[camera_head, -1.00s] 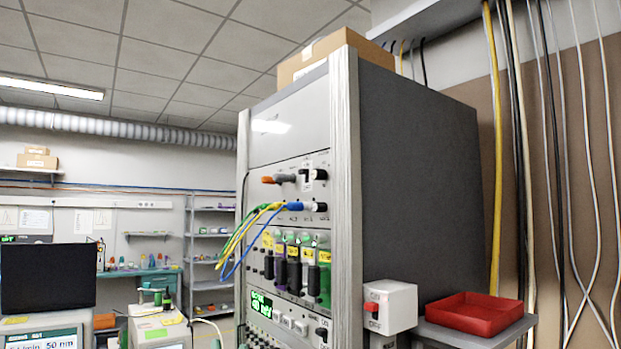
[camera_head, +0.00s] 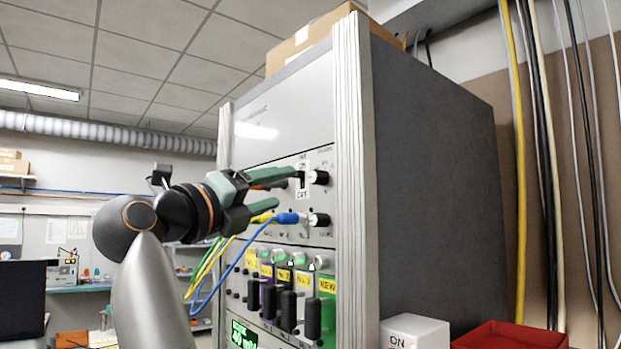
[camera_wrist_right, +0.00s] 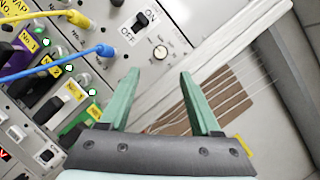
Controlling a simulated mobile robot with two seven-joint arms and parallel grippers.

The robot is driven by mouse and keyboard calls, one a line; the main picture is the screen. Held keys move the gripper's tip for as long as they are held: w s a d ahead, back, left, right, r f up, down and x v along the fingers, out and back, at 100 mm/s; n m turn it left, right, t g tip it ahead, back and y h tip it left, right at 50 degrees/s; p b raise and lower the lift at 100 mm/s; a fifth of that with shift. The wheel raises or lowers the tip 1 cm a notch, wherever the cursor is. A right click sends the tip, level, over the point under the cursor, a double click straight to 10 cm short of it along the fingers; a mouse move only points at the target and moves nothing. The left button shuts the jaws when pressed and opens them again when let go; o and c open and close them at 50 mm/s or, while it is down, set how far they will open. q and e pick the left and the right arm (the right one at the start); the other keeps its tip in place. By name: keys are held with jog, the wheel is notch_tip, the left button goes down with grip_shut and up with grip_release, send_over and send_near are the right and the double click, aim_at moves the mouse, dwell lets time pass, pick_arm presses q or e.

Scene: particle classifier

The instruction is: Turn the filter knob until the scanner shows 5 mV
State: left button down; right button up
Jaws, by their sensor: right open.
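A black knob (camera_head: 319,177) is on the upper rack panel, right of an ON/OFF switch (camera_head: 301,184). In the right wrist view this knob (camera_wrist_right: 161,52) shows a pale round face, just beyond and between the fingertips. A second black knob (camera_head: 319,220) sits lower, right of the blue plug. I cannot read which one is the filter knob. My right gripper (camera_head: 288,187) is open and empty in front of the panel, its green fingers pointing at the knobs. It also shows in the wrist view (camera_wrist_right: 157,72). A green display (camera_head: 243,335) is cut by the bottom edge, apparently reading 40 mV.
Yellow, green and blue cables (camera_head: 213,270) hang in front of the panel below my gripper. Several labelled modules (camera_head: 290,300) sit under them. A white ON box (camera_head: 414,331) and red tray (camera_head: 511,335) stand right of the rack.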

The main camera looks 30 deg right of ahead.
aim_at(314, 178)
jog(key=p+x, duration=0.2)
jog(key=x, duration=0.7)
jog(key=shift+d+r, duration=0.1)
jog(key=shift+d, duration=0.15)
jog(key=shift+w+d, duration=0.25)
jog(key=shift+d, duration=0.2)
grip_shut()
